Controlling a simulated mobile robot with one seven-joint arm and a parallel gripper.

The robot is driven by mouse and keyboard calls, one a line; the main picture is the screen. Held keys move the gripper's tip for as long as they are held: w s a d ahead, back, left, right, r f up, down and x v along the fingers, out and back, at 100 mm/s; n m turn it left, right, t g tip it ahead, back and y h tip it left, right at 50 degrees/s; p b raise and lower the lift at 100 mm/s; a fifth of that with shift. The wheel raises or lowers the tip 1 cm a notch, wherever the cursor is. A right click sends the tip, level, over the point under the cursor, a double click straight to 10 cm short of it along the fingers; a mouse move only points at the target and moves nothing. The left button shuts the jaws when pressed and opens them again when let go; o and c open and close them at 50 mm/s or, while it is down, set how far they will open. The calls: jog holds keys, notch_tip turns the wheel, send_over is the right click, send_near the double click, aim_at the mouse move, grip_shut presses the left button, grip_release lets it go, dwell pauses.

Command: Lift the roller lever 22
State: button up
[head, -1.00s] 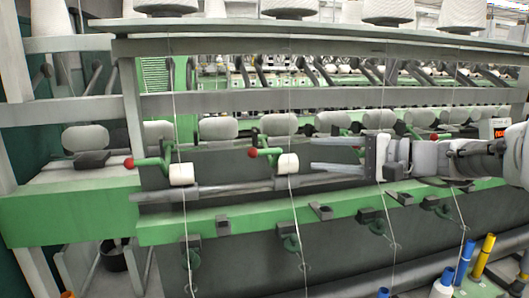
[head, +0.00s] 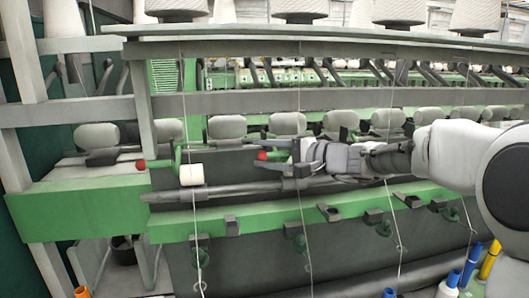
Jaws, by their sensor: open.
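My gripper (head: 268,154) reaches in from the right in the head view. It is open, its two fingers pointing left, one higher than the other. A red knob (head: 263,156) of a green roller lever shows between the fingertips; I cannot tell whether they touch it. The gripper hides most of this lever and its white roller. Another green lever to the left has a red knob (head: 140,164) and a white roller (head: 191,174) on the grey shaft. No number is readable on the levers.
The grey shaft (head: 235,190) runs just below the gripper. A green rail (head: 270,217) with small brackets lies lower. Thin threads hang in front of the machine. A grey beam (head: 300,101) crosses above. Coloured tubes (head: 470,260) stand at the lower right.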

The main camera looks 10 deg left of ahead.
grip_shut()
dwell(1.5)
